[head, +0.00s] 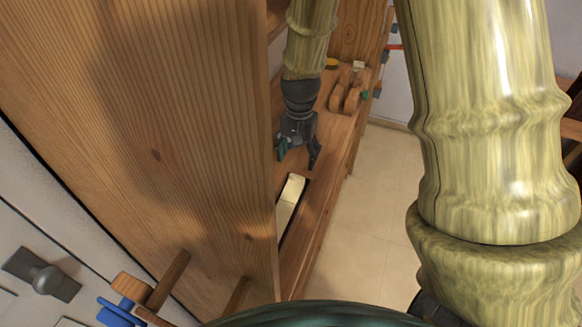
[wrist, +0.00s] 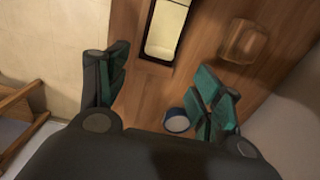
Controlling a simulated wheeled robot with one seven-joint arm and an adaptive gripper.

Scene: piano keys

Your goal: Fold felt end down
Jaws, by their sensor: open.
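A pale cream strip (head: 290,196) lies on the wooden bench, in or beside a dark slot, partly hidden by the big wooden panel. In the wrist view the cream strip (wrist: 166,28) shows at the top, bordered in black. I cannot tell which part, if any, is felt. My gripper (head: 297,160) hangs fingers-down just beyond the strip's far end, apart from it.
The tall wooden panel (head: 180,120) closes off the left. Wooden pieces (head: 350,88) stand farther back on the bench. In the wrist view a wooden block (wrist: 243,42) and a round pale-topped, blue-sided item (wrist: 177,120) lie near the right finger. Tiled floor (head: 370,200) is clear at right.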

